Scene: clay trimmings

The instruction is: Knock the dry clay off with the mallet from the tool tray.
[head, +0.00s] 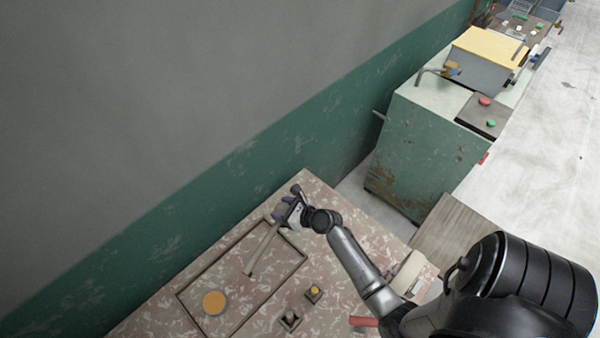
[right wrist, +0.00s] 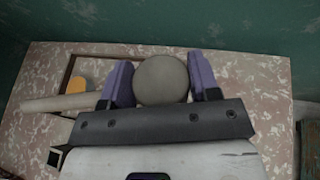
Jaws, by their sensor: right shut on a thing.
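My right gripper (head: 287,212) is at the far edge of the mottled table, over the far corner of the shallow tray (head: 181,296). Its purple fingers (right wrist: 161,84) are shut on the mallet, around a rounded grey end (right wrist: 162,79). A pale handle (head: 262,250) slants from the gripper over the tray; it also shows at the left in the right wrist view (right wrist: 58,103). Part of the mallet is hidden by the fingers. An orange disc (head: 214,302) lies in the tray. I cannot make out dry clay. My left gripper is out of view.
Two small square holders (head: 313,293) (head: 290,319) stand right of the tray. A wall (head: 220,165) runs close behind the table (head: 150,318). A worn green cabinet (head: 420,150) stands beyond a gap, carrying a yellow-lidded box (head: 490,50).

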